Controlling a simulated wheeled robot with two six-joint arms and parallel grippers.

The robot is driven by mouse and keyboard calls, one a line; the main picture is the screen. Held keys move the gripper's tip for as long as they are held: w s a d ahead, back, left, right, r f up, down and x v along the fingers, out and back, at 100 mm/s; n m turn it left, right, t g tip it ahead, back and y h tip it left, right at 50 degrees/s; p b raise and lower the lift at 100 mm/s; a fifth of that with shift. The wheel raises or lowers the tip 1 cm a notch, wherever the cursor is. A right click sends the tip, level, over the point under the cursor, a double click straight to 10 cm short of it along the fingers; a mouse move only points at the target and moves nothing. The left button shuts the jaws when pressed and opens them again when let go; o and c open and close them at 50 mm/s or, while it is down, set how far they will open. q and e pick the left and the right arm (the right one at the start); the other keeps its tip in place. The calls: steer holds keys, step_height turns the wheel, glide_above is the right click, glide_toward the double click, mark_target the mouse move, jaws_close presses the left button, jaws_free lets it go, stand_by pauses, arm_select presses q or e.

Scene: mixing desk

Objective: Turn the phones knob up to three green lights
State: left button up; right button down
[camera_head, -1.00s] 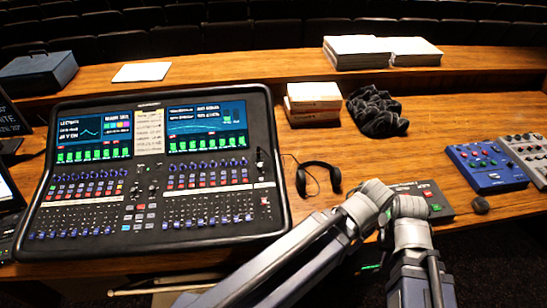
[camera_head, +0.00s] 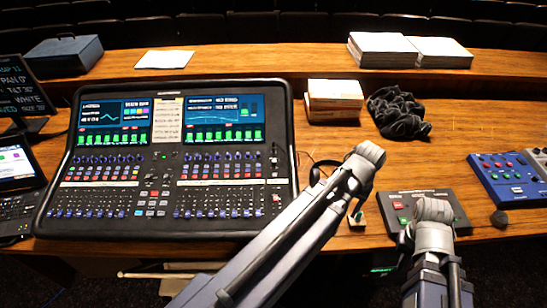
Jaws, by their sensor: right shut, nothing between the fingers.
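I cannot make out a label reading phones on any knob. The mixing console (camera_head: 165,235) stands at the left with rows of small knobs and faders. Its two screens show rows of green blocks. A small dark box (camera_head: 462,215) with red and green buttons lies at the right, partly covered by my arm. My left gripper does not show.
Headphones (camera_head: 316,174) lie partly behind my arm. A book stack (camera_head: 334,95) and dark cloth (camera_head: 399,112) lie behind. A blue pedal box (camera_head: 509,180) and a dark puck (camera_head: 499,219) are at right. Wood between cloth and pedal is clear.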

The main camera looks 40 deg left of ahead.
arm_select(q)
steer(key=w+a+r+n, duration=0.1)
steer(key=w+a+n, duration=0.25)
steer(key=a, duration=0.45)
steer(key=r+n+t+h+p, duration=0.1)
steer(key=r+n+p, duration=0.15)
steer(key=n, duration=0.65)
glide_above(274, 160)
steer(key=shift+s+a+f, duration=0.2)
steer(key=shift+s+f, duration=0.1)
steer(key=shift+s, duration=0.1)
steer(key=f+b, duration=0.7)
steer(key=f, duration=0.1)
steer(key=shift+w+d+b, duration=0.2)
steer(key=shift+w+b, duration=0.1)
steer(key=shift+b, duration=0.1)
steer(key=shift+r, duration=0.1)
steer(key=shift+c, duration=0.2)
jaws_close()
